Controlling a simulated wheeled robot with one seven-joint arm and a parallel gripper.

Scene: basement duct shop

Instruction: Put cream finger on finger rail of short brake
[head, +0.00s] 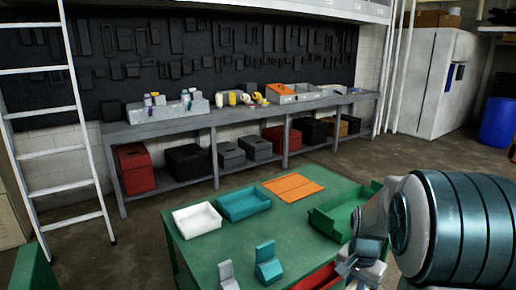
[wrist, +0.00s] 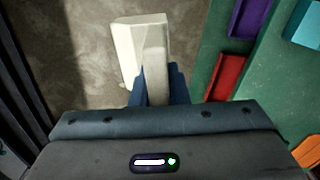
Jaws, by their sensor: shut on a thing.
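My gripper (wrist: 158,88) is shut on the cream finger (wrist: 128,45), a pale L-shaped block, in the wrist view. Bare floor shows behind the finger, beside the green table's edge. In the head view my gripper (head: 360,268) is at the lower right, by the table's right side; the finger cannot be made out there. A green fixture (head: 340,222) with raised ends stands on the table's right side, partly behind my arm; I cannot tell for certain that it is the short brake, and no finger rail is clear.
The green table (head: 225,245) bears a white tray (head: 197,219), a teal tray (head: 243,204), an orange mat (head: 293,187), a grey finger-like block (head: 225,275) and a teal one (head: 267,263). A red piece (wrist: 227,78) and a purple piece (wrist: 249,18) show in the wrist view.

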